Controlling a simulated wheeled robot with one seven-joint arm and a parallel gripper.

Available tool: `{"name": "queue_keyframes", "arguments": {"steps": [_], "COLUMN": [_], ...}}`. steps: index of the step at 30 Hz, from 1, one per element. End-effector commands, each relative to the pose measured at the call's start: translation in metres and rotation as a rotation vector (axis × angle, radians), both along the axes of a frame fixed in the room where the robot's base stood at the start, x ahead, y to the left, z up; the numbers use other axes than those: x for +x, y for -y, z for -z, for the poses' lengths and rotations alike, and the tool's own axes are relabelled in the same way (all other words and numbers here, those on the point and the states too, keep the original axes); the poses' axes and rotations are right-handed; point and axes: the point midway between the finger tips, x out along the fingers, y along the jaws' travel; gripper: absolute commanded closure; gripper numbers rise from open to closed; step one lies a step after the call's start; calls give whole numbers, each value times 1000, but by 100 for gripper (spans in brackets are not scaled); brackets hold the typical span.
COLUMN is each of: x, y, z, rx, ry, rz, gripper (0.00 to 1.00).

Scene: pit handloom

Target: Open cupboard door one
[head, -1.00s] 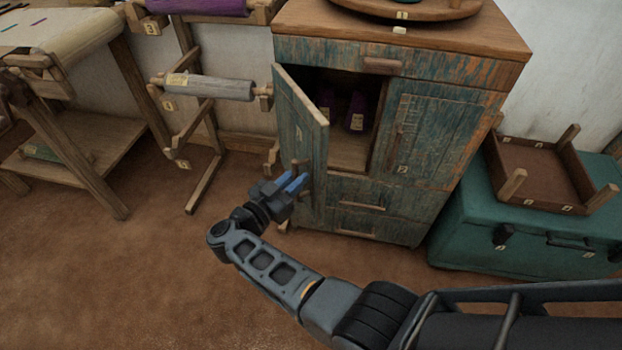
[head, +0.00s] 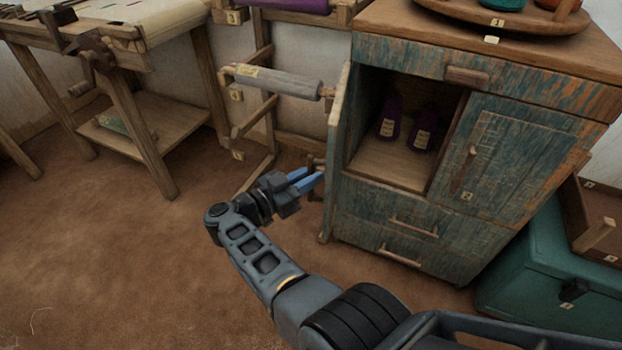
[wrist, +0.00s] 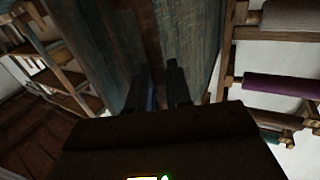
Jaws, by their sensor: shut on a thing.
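The blue-green worn wooden cupboard (head: 390,193) stands right of centre in the head view. Its left door (head: 338,140), cupboard door one, stands wide open and shows nearly edge-on, swung out to the left. My gripper (head: 312,181) is at the outer face of this door, its blue fingers shut on the door's handle (head: 315,163), which the fingers partly hide. In the wrist view my dark fingers (wrist: 163,88) point at a blue-green worn wooden surface; the handle cannot be made out there.
Two purple items (head: 424,130) stand inside the open compartment. The door marked 2 (head: 493,150) is shut, with drawers (head: 410,222) below. A wooden rack with a grey roll (head: 285,83) stands behind the open door. A teal chest (head: 545,270) is at right. Brown floor lies clear at left.

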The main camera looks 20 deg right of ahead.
Motion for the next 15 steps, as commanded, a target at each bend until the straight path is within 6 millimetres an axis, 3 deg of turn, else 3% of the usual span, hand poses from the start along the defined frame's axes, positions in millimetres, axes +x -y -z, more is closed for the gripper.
{"name": "queue_keyframes", "arguments": {"steps": [1, 6, 7, 12, 15], "x": [3, 3, 3, 2, 1], "y": [7, 7, 7, 5, 5], "z": [-1, -1, -1, -1, -1], "rx": [6, 5, 5, 4, 3], "ry": [3, 4, 4, 3, 2], "rz": [6, 7, 7, 5, 4], "gripper": [100, 100, 78, 63, 63]}}
